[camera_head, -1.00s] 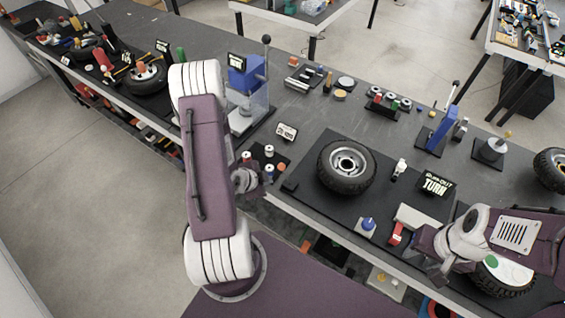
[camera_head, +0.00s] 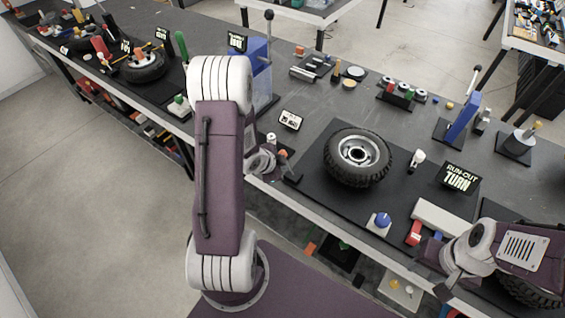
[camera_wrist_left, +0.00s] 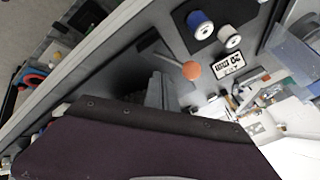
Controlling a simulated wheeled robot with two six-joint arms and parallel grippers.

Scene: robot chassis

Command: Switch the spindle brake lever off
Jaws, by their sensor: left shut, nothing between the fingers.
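My left arm stands upright in the head view. Its gripper (camera_wrist_left: 160,92) is shut and empty, beside a thin silver rod with an orange ball knob (camera_wrist_left: 192,70). I cannot tell whether they touch. The orange knob also shows in the head view (camera_head: 282,153), beside my left wrist. A wheel with a black tyre (camera_head: 358,157) lies on a dark plate. A red block (camera_head: 413,233) beside a pale bar is at that plate's front right. Nothing is labelled as the spindle brake lever, so I cannot tell which part it is. My right gripper (camera_head: 445,285) is at the bench's front edge; its jaws are unclear.
A blue press (camera_head: 257,58) with a black-knobbed lever stands behind my left arm. A RUN-OUT TURN sign (camera_head: 460,178) and a blue-knobbed block (camera_head: 380,222) are on the wheel's plate. Blue and white spools (camera_wrist_left: 201,24) stand near the orange knob. A blue post (camera_head: 464,117) stands farther back.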

